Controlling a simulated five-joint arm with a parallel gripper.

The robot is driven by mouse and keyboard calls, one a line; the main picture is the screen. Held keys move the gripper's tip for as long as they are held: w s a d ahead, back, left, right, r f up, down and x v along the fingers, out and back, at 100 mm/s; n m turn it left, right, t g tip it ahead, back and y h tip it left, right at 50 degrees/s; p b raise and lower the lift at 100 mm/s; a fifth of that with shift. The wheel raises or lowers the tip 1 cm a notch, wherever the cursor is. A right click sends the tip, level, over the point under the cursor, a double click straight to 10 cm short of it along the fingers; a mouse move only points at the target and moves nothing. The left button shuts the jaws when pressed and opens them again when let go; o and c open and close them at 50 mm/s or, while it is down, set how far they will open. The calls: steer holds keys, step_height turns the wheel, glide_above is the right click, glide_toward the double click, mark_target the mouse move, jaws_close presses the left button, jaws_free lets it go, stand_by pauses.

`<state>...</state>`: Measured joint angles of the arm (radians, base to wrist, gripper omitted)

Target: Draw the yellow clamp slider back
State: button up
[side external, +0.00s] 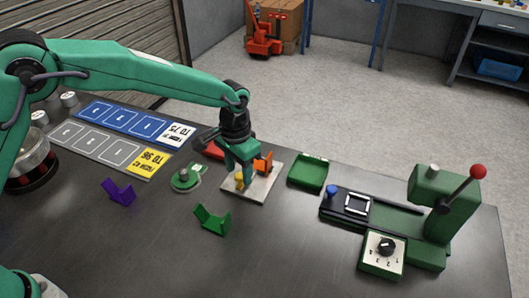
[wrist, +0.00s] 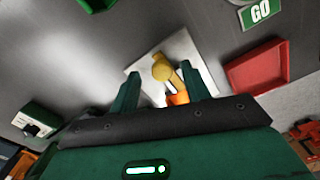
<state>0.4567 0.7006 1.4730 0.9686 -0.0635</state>
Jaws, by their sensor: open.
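The yellow clamp slider (side external: 239,182) has a round knob and sits on a pale square plate (side external: 258,191). An orange block (side external: 263,163) stands on the same plate, behind and right of the slider. My gripper (side external: 241,166) points down over the plate, close to the slider. In the wrist view, my gripper (wrist: 160,71) is open with one finger on each side of the yellow slider (wrist: 162,70). The orange block (wrist: 178,98) shows between the fingers, nearer the palm. I cannot tell whether either finger touches the slider. My fingers partly hide the plate (wrist: 186,49).
A red tray (side external: 212,150) lies behind my gripper, and a green tray (side external: 306,174) is right of the plate. A green round fixture (side external: 186,179) and a green V-shaped block (side external: 212,220) are close by. A green lever press (side external: 436,205) stands at right.

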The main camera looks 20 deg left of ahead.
mark_target(236, 176)
step_height(236, 176, up, 7)
steer(key=shift+f, duration=0.2)
stand_by(0.5)
steer(key=s+a+r+n+t, duration=0.2)
steer(key=s+a+r+t, duration=0.1)
steer(key=s+a+r, duration=0.9)
steer(key=s+a+n+t, duration=0.2)
steer(key=s+a, duration=0.9)
steer(key=s, duration=0.3)
steer(key=shift+a+n+t, duration=0.3)
steer(key=shift+a, duration=0.05)
